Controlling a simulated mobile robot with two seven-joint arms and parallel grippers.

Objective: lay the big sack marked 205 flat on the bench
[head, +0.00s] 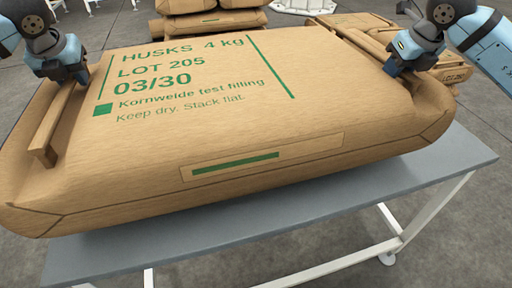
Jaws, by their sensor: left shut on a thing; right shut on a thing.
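The big sack (250,130) is brown and fills most of the head view. Its green print reads HUSKS 4 kg, LOT 205, 03/30. It is over the grey bench (440,180), roughly level with its printed face up; its left end reaches past the bench's left side. I cannot tell whether its underside touches the bench top. My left gripper (78,80) is shut on the strap handle at the sack's left end. My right gripper (397,72) is shut at the handle on its right end. The fingertips are partly hidden.
Several more brown sacks are stacked behind, at the top middle (215,20) and at the right (455,75). A white object (303,5) stands on the floor at the back. The bench has white legs (435,215). Grey floor is clear at the front right.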

